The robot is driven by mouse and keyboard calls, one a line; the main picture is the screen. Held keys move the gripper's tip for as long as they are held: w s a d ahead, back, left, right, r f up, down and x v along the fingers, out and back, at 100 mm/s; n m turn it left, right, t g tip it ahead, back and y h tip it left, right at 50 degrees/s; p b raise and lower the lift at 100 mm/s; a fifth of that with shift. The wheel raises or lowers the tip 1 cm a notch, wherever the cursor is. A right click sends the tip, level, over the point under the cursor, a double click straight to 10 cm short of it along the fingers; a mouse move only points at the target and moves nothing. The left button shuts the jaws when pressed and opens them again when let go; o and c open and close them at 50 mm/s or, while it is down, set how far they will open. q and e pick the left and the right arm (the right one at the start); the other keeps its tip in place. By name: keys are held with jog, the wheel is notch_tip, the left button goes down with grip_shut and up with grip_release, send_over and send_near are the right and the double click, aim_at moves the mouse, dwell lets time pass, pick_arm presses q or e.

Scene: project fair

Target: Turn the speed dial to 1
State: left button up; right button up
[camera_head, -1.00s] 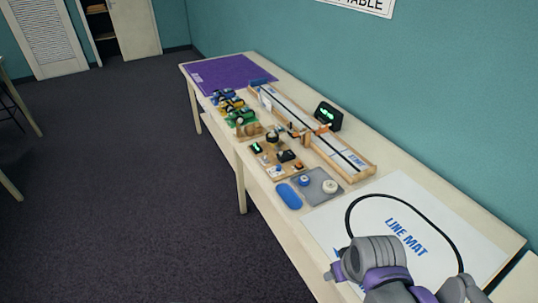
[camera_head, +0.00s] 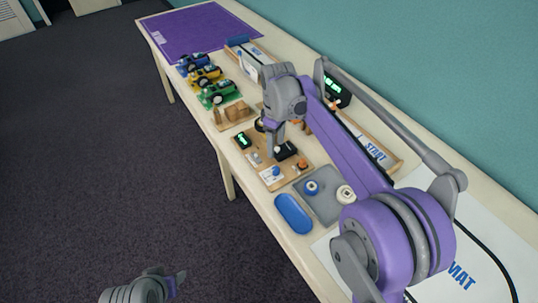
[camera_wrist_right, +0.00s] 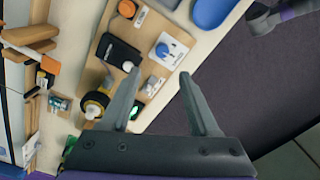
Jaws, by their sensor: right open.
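A blue knob on a white marked plate, which looks like the speed dial (camera_head: 275,171), sits at the front end of a wooden board (camera_head: 287,182). In the right wrist view the dial (camera_wrist_right: 170,45) lies just beyond the fingertips, and its setting is too small to read. My right gripper (camera_head: 277,148) points down over the board, apart from the dial. In its wrist view the right gripper (camera_wrist_right: 157,73) is open with nothing between the fingers. My left gripper (camera_head: 165,288) is low at the bottom of the head view, away from the table; its jaws are unclear.
The board also carries a black box (camera_head: 286,151), a lit green display (camera_head: 242,140) and an orange knob (camera_head: 303,164). A grey tray (camera_head: 320,205) and a blue oval case (camera_head: 293,213) lie in front. Toy cars (camera_head: 205,75) and a purple mat (camera_head: 190,30) are farther back.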

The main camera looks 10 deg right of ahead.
aim_at(276, 169)
jog(key=f, duration=0.3)
jog(key=f+b, duration=0.1)
jog(key=f, duration=0.6)
jog(key=shift+s+f, duration=0.2)
jog(key=shift+s, duration=0.1)
grip_shut()
